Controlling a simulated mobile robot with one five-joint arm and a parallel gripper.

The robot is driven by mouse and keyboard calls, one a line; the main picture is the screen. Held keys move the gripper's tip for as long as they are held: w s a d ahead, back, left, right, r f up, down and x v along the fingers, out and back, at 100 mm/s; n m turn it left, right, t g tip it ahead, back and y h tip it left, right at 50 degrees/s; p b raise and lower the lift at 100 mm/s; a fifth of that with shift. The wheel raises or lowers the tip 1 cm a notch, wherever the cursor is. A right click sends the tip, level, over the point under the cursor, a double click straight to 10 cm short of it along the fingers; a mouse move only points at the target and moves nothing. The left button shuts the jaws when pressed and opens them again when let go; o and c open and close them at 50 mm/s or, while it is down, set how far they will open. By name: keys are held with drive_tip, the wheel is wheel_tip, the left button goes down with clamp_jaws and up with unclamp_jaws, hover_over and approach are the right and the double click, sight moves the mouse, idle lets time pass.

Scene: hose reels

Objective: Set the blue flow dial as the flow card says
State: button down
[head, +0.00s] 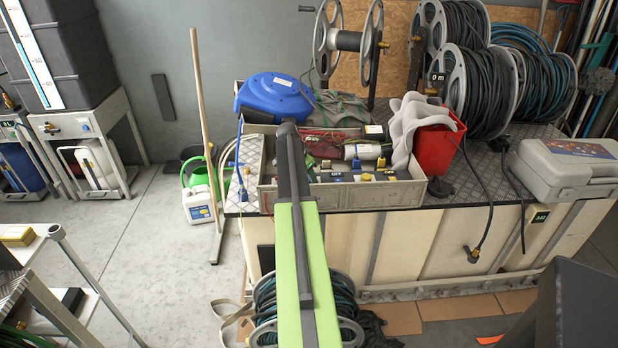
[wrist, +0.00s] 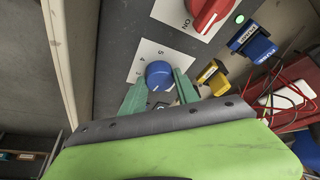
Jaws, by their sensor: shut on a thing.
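The blue flow dial (wrist: 158,73) is a round knob on a white numbered plate (wrist: 151,54) in the wrist view. The numbers 5 and 4 show beside it; the rest of the scale is hidden by my gripper. My gripper (wrist: 160,84) has its two green fingers on either side of the dial, shut on it. In the head view my green arm reaches over the grey tray (head: 345,198) on the bench and hides the dial and the gripper. I cannot make out a flow card in either view.
A red knob (wrist: 208,12) marked ON sits just beyond the dial, near a lit green lamp (wrist: 240,19). A yellow switch (wrist: 212,76) and a blue fuse (wrist: 252,42) are close on the right. A red bucket (head: 436,143) and a blue reel (head: 273,97) flank the tray.

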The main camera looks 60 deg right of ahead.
drive_tip(key=shift+m, duration=0.3)
drive_tip(key=c, duration=0.9)
unclamp_jaws()
drive_tip(key=p+v, duration=1.6)
drive_tip(key=v, duration=0.1)
drive_tip(key=shift+r, duration=0.25)
